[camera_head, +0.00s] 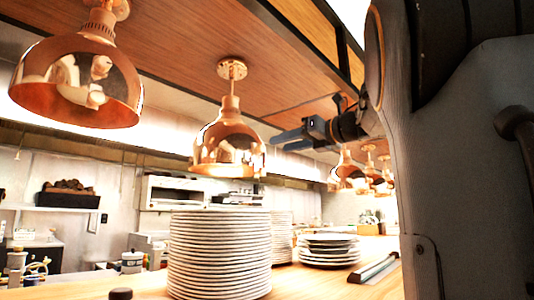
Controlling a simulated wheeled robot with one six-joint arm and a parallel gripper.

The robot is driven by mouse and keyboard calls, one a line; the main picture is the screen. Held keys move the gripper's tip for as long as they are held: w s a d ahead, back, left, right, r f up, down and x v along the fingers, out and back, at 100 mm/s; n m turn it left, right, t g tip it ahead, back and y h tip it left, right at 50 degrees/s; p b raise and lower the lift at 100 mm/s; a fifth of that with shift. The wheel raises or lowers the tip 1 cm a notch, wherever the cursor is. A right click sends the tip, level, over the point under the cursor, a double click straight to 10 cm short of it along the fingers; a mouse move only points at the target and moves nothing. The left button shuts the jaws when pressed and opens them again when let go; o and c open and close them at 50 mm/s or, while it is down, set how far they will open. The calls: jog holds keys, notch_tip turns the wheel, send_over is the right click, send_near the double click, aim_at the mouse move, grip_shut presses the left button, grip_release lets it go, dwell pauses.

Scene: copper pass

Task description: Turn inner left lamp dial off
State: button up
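Copper heat lamps hang from the wooden canopy: a large near lamp (77,95) at upper left and a second lamp (229,145) near the middle. Smaller lamps (347,168) hang farther off to the right. I cannot make out any dial marked as the inner left one. A small dark knob-like piece (120,294) shows at the bottom edge; I cannot tell whether it is a dial. My gripper (274,139) points left, just right of the middle lamp in the picture. It holds nothing that I can see. Its finger gap is unclear.
A tall stack of white plates (219,255) stands on the wooden counter (325,284) below the middle lamp. A shorter plate stack (328,249) and a metal bar (374,269) lie to the right. My arm fills the right side. The canopy (200,45) is overhead.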

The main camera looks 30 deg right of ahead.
aim_at(264, 148)
jog(key=x, duration=0.6)
jog(key=shift+w+a, duration=0.25)
jog(key=shift+a, duration=0.15)
jog(key=shift+d, duration=0.1)
grip_shut()
